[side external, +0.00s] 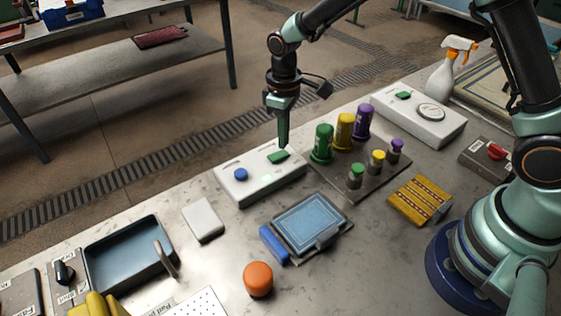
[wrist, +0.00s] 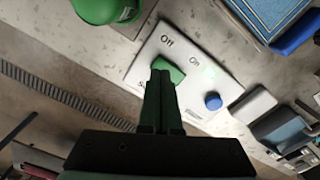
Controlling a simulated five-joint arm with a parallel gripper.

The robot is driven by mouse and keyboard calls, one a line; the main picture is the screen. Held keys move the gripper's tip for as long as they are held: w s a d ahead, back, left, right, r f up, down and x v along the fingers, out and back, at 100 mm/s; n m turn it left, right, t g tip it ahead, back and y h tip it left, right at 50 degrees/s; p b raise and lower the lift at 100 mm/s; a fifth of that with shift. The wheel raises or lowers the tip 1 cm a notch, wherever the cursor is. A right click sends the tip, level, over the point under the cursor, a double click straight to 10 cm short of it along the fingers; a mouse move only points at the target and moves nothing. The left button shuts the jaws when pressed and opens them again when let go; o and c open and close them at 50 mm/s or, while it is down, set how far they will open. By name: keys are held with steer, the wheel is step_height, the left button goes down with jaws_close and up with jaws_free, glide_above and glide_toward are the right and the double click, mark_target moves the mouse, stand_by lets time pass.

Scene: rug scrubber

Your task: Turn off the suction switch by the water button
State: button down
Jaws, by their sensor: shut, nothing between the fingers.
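The white switch box (side external: 258,182) stands on the metal bench. It carries a green suction switch (side external: 279,157) on its right and a round blue water button (side external: 240,174) on its left. In the wrist view the green switch (wrist: 176,73) lies by printed "Off" and "On" labels, and the blue button (wrist: 213,101) is to its right. My gripper (side external: 283,145) is shut and empty, pointing down at the green switch. Its fingertips (wrist: 161,64) overlap the switch in the wrist view; I cannot tell whether they touch it. They partly hide the switch.
Green, yellow and purple bottles (side external: 343,131) stand close right of the box on a dark plate. Another white box (side external: 421,118) with a green switch stands at the back right. A blue pad (side external: 311,223) lies in front. A white block (side external: 203,219) is at the left.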

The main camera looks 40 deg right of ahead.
mark_target(284, 152)
steer(key=shift+r, duration=2.5)
steer(key=shift+r, duration=0.1)
steer(key=s+d+r+m+t, duration=0.5)
steer(key=s+d+r+m, duration=0.1)
steer(key=s+d+r, duration=0.6)
steer(key=shift+s+r+t, duration=0.3)
steer(key=shift+s+r, duration=0.35)
steer(key=shift+s, duration=0.7)
